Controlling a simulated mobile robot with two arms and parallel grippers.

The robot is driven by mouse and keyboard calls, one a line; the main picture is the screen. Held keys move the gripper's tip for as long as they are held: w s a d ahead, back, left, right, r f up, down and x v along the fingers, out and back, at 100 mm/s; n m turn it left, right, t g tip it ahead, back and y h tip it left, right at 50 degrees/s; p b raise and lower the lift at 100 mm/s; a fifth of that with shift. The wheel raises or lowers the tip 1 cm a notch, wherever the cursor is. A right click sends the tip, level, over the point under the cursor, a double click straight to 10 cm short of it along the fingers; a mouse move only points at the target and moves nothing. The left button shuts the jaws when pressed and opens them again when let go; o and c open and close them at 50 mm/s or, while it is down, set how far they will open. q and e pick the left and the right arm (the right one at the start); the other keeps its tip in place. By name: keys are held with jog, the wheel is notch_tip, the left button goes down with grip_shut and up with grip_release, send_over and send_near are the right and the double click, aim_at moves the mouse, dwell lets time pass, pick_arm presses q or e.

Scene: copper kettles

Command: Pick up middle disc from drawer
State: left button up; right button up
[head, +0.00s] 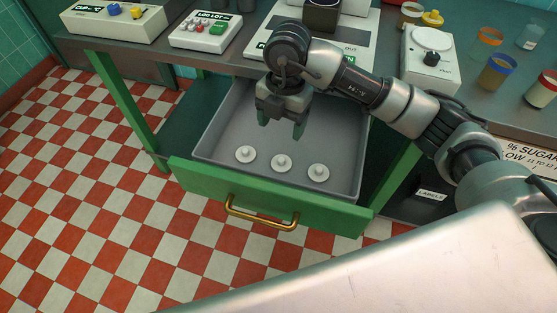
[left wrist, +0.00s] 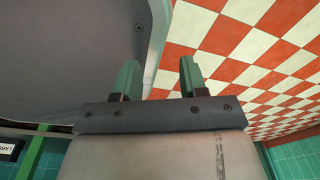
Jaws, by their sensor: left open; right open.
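Three round white discs with raised knobs lie in a row near the front of the open grey drawer (head: 220,125). The middle disc (head: 281,164) lies between the left disc (head: 246,154) and the right disc (head: 318,172). My right gripper (head: 282,130) is open and empty, pointing down over the drawer, behind the middle disc and apart from it. My left gripper (left wrist: 157,75) shows only in the left wrist view, open with nothing between its green fingers. No disc shows in that view.
The drawer has a green front (head: 190,179) with a brass handle (head: 262,217). Above it, the counter (head: 385,75) holds a log lot box (head: 205,33), a white dial device (head: 430,62) and several jars. The red and white checkered floor at left is clear.

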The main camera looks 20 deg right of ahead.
send_over(281, 159)
jog(key=f, duration=0.4)
jog(key=shift+w+f, duration=0.2)
jog(key=shift+w, duration=0.05)
jog(key=shift+f, duration=0.35)
jog(key=f, duration=0.5)
jog(key=shift+s+d, duration=0.1)
jog(key=shift+s, duration=0.2)
jog(key=shift+f, duration=0.15)
pick_arm(q)
jog(key=shift+w+d+r, duration=0.15)
jog(key=shift+w, duration=0.3)
jog(key=shift+w+d+r, duration=0.1)
jog(key=shift+w, duration=0.3)
pick_arm(e)
jog(key=c, duration=0.8)
